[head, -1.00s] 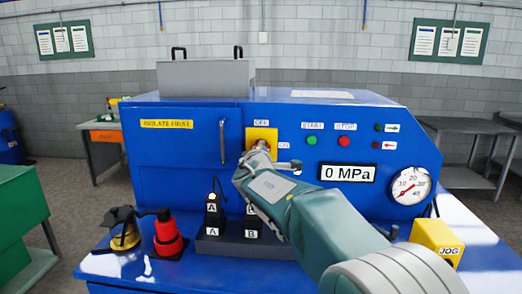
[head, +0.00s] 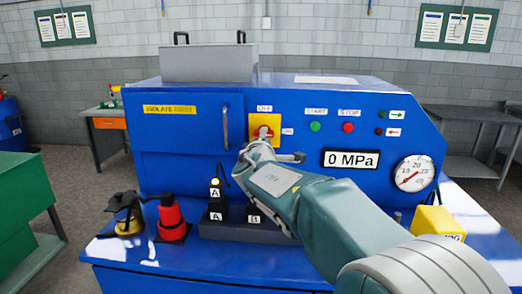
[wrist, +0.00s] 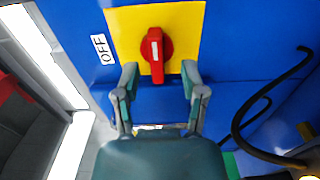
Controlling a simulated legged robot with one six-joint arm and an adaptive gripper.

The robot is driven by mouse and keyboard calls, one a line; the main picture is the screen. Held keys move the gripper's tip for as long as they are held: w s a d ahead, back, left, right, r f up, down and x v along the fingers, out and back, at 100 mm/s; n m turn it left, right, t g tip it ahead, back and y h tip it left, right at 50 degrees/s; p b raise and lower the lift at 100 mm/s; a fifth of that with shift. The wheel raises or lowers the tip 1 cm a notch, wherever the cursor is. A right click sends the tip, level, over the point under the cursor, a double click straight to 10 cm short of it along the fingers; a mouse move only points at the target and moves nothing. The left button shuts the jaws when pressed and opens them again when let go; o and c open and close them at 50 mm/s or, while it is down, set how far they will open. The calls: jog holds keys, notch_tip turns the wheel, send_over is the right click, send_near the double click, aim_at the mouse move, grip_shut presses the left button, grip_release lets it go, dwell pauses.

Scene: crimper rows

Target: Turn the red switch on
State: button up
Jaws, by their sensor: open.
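The red switch (head: 264,131) sits on a yellow plate on the blue machine's front, with a label above it and another to its right. In the wrist view the red handle (wrist: 155,52) lies lengthwise up and down on its round base, and the OFF label (wrist: 103,49) is at the plate's left. I cannot tell which position the handle marks. My gripper (wrist: 160,78) is open, its fingers spread either side of the handle's lower end, seemingly short of it and empty. In the head view my arm hides most of the gripper (head: 262,153).
A door handle (head: 225,128) is left of the switch. Green (head: 315,127) and red (head: 348,128) buttons, a 0 MPa display (head: 351,159) and a gauge (head: 413,173) are to the right. Black blocks (head: 215,198), a red item (head: 172,218) and a yellow JOG box (head: 437,224) stand on the ledge.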

jog(key=s, duration=0.9)
jog(key=shift+a+f, duration=0.15)
jog(key=shift+w, duration=0.1)
jog(key=s+d+f+m+g+h, duration=0.35)
jog(key=s+d+m, duration=0.3)
jog(key=d, duration=0.45)
jog(key=s+d+f+m+g+h, duration=0.25)
jog(key=s+d+m+g, duration=0.2)
jog(key=s+d, duration=0.5)
jog(key=s+f+m+g+y, duration=0.2)
jog(key=s+f, duration=0.3)
jog(key=s, duration=0.3)
jog(key=s+f+m+g+y, duration=0.2)
jog(key=s+f+m+y, duration=0.2)
jog(key=s+f, duration=0.2)
jog(key=shift+s+a+y, duration=0.2)
jog(key=shift+s+y, duration=0.1)
jog(key=shift+s, duration=0.9)
